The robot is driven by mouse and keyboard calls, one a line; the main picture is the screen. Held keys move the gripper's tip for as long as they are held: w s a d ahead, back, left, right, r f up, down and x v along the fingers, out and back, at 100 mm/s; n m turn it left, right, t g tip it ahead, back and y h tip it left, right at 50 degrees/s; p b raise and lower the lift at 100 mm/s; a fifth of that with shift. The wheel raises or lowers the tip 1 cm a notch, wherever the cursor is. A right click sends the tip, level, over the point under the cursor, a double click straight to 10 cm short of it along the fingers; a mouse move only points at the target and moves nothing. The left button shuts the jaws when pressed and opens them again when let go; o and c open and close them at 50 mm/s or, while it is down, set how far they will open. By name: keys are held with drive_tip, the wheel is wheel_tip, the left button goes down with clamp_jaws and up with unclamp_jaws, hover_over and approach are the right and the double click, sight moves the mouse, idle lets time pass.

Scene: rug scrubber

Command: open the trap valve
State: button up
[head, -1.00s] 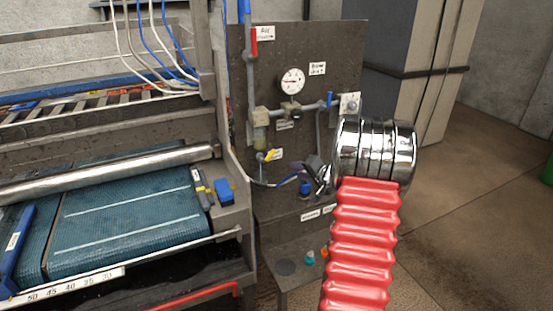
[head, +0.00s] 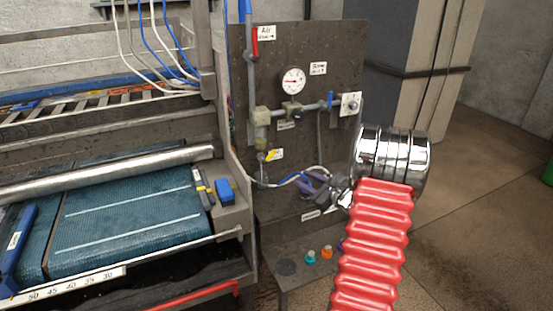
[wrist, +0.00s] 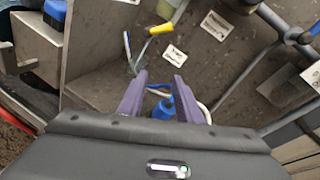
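The trap valve has a yellow lever (head: 270,155), which sits under the cloudy filter bowl (head: 261,136) at the lower left of the upright panel. The lever slants up to the right beside a small white label. In the wrist view the yellow lever (wrist: 160,29) lies beyond the fingertips, above the gap between them, with its label (wrist: 173,53) to the right. My gripper (head: 306,180) is to the right of and below the lever, apart from it. In the wrist view its two purple fingers (wrist: 160,80) are spread with nothing gripped between them.
A blue fitting (wrist: 163,108) and a white hose lie beyond and between the fingers. A red air lever (head: 254,42), a gauge (head: 292,80) and a blue lever (head: 330,99) are higher on the panel. The belt machine (head: 130,220) stands at left.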

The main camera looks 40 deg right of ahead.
sight(270, 157)
drive_tip(key=r+m, duration=0.1)
drive_tip(key=m, duration=0.3)
drive_tip(key=a+r+m+t, duration=0.1)
drive_tip(key=m, duration=0.3)
drive_tip(key=a+r+m+t, duration=0.1)
drive_tip(key=m, duration=0.3)
drive_tip(key=shift+s+a+r+m+y, duration=0.1)
drive_tip(key=shift+r+m+y, duration=0.2)
drive_tip(key=shift+y, duration=0.1)
drive_tip(key=w, duration=1.4)
drive_tip(key=shift+s, duration=0.1)
drive_tip(key=shift+c, duration=0.5)
clamp_jaws()
